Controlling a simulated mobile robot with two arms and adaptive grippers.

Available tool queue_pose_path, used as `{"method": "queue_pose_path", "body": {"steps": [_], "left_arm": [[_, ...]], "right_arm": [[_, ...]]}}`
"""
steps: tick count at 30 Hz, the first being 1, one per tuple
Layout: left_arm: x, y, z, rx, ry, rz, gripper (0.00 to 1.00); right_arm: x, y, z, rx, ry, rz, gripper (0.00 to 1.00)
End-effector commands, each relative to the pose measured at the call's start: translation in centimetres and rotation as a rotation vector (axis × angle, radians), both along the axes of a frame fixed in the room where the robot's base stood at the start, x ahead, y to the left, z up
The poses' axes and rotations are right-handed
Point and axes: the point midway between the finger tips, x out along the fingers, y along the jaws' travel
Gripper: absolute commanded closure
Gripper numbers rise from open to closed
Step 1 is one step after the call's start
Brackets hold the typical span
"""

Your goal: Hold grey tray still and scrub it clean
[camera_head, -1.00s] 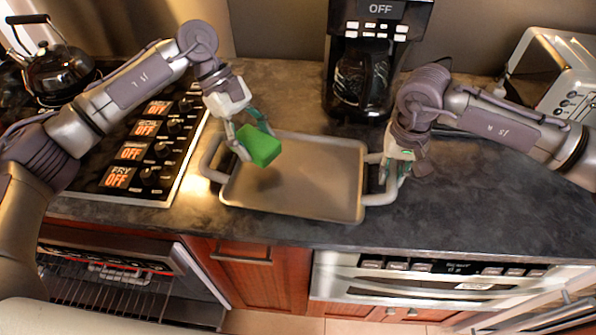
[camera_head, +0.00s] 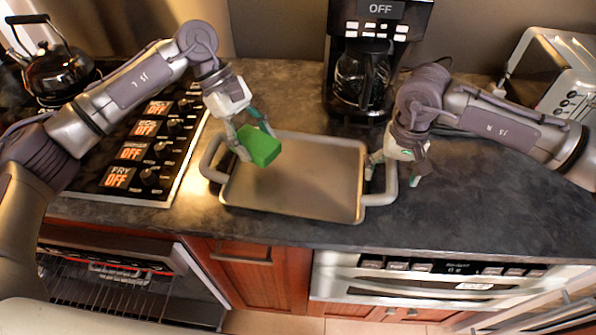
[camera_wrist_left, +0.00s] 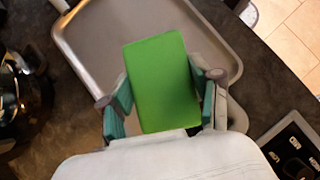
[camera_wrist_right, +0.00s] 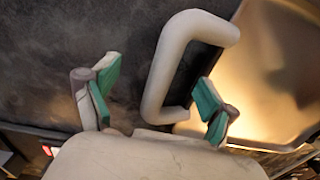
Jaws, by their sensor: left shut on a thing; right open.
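The grey tray (camera_head: 310,185) lies flat on the dark counter, with a light handle at each short end. My left gripper (camera_head: 247,140) is shut on a green sponge (camera_head: 262,147) and holds it over the tray's left part; whether it touches the tray is unclear. The sponge (camera_wrist_left: 163,84) fills the space between the fingers in the left wrist view. My right gripper (camera_head: 393,172) is open at the tray's right handle (camera_head: 388,190). In the right wrist view, this handle (camera_wrist_right: 160,75) lies between the spread fingers of my right gripper (camera_wrist_right: 155,95), closer to one.
A coffee machine (camera_head: 365,60) stands behind the tray. A stove control panel (camera_head: 150,150) and a kettle (camera_head: 55,68) are at the left. A toaster (camera_head: 560,75) is at the back right. Bare counter (camera_head: 470,205) lies right of the tray.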

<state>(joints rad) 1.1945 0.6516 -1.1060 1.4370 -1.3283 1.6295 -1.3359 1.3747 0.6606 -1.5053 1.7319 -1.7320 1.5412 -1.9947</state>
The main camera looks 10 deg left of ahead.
Motion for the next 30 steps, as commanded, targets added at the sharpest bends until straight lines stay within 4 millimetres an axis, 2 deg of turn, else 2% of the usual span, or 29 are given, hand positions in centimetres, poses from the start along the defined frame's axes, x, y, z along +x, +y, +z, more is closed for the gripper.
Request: {"method": "queue_pose_path", "body": {"steps": [11, 30], "left_arm": [[0.0, 0.0, 0.1, 0.000, 0.000, 0.000, 1.00], [0.0, 0.0, 1.1, 0.000, 0.000, 0.000, 1.00]], "right_arm": [[0.0, 0.0, 0.3, 0.000, -0.001, 0.000, 0.15], [0.0, 0.0, 2.8, 0.001, 0.000, 0.000, 0.15]]}}
